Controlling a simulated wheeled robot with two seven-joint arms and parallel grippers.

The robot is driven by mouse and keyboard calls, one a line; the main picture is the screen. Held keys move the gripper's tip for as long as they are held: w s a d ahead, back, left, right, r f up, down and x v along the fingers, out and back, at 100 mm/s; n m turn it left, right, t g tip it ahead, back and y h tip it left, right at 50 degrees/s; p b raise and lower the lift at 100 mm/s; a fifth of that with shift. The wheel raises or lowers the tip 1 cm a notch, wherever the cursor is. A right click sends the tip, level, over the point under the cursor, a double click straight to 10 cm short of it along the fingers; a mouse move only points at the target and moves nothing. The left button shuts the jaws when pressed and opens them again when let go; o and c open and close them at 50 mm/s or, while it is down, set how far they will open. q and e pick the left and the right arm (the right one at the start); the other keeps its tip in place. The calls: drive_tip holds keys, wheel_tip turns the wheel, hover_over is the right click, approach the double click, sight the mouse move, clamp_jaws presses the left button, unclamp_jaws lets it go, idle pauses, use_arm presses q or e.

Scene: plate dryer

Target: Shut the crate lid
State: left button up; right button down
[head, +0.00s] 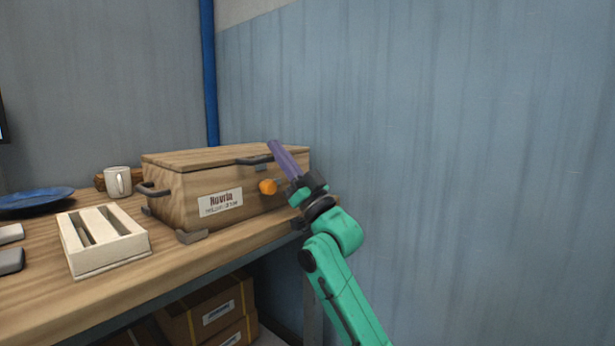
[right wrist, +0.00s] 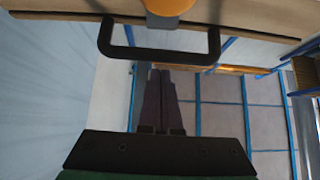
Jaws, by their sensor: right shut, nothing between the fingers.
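The wooden crate (head: 180,200) stands on the table with a white label on its front. Its lid (head: 205,156) lies level or nearly level over the body; I cannot tell whether a small gap is left. A dark handle (head: 254,160) sits at the lid's front edge, and a dark handle also shows in the right wrist view (right wrist: 158,52). An orange knob (head: 267,187) is on the crate's front. My right gripper (head: 273,145) is shut and empty, its purple fingers pointing up beside the crate's right front. In the right wrist view the fingertips (right wrist: 160,72) appear just below the handle. My left gripper is not in view.
A pale slotted holder (head: 103,240), a white mug (head: 118,181) and a blue plate (head: 35,200) are on the table left of the crate. Cardboard boxes (head: 207,312) stand below the table. Open space lies right of the crate, before the blue wall (head: 450,120).

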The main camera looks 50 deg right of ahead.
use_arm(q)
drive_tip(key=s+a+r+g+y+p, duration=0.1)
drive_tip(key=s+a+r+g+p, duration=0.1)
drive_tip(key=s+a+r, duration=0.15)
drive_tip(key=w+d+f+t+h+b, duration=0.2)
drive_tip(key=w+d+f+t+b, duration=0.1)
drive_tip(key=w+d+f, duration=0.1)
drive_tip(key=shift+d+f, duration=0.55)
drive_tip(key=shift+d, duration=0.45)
use_arm(e)
drive_tip(key=v, duration=0.9)
drive_tip(key=shift+s+r, duration=0.2)
drive_tip(key=shift+s, duration=0.05)
